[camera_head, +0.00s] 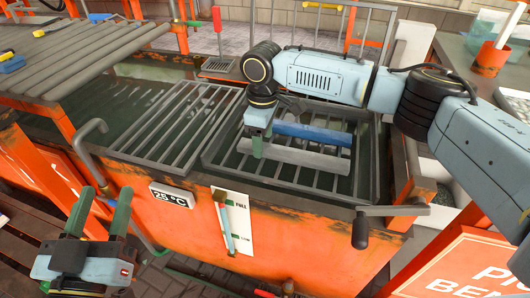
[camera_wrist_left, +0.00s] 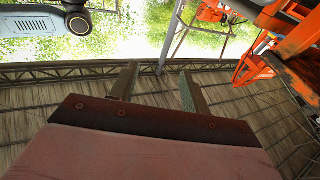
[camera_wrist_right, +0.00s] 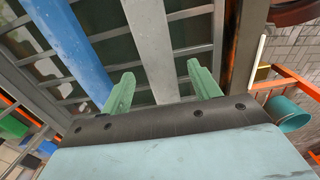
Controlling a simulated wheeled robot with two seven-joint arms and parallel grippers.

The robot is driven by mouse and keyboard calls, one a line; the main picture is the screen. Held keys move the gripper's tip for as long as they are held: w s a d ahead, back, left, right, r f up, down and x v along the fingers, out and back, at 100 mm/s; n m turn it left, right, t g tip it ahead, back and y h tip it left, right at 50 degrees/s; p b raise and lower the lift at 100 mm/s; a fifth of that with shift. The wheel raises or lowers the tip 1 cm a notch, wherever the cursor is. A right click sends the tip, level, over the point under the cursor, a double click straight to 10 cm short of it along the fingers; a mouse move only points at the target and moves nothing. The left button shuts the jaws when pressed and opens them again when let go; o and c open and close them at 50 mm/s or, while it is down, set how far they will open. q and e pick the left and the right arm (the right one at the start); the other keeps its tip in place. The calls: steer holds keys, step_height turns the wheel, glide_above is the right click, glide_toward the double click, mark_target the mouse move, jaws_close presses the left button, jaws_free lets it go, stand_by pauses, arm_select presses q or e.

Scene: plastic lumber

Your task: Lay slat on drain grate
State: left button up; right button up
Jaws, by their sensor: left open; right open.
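A light grey slat (camera_head: 305,159) and a blue slat (camera_head: 315,133) lie side by side over the bars of a sunken rack (camera_head: 290,176) in the tank. My right gripper (camera_head: 258,146) is open at the grey slat's left end. In the right wrist view the grey slat (camera_wrist_right: 151,45) passes between the open fingers (camera_wrist_right: 153,92); contact cannot be told. The blue slat (camera_wrist_right: 68,42) lies outside them. A flat barred grate (camera_head: 178,125), bare, lies left of the rack. My left gripper (camera_head: 98,215) is open and empty before the tank's front left.
The orange tank (camera_head: 290,235) carries a temperature display (camera_head: 172,195) and a white gauge plate (camera_head: 232,222) in front. A bent handle (camera_head: 88,130) rises at its left; a crank handle (camera_head: 362,228) juts out at the right. A slatted table (camera_head: 75,60) stands back left.

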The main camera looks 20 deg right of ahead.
arm_select(q)
steer(key=shift+s+d+r+t+h+b, duration=0.1)
steer(key=shift+s+r+t+h+b, duration=0.2)
steer(key=shift+r+t, duration=0.5)
steer(key=shift+s+d+r+t+h+b, duration=0.1)
steer(key=shift+s+r+t+h, duration=0.3)
steer(key=shift+r, duration=0.7)
arm_select(e)
steer(key=shift+f, duration=0.9)
steer(key=c, duration=1.2)
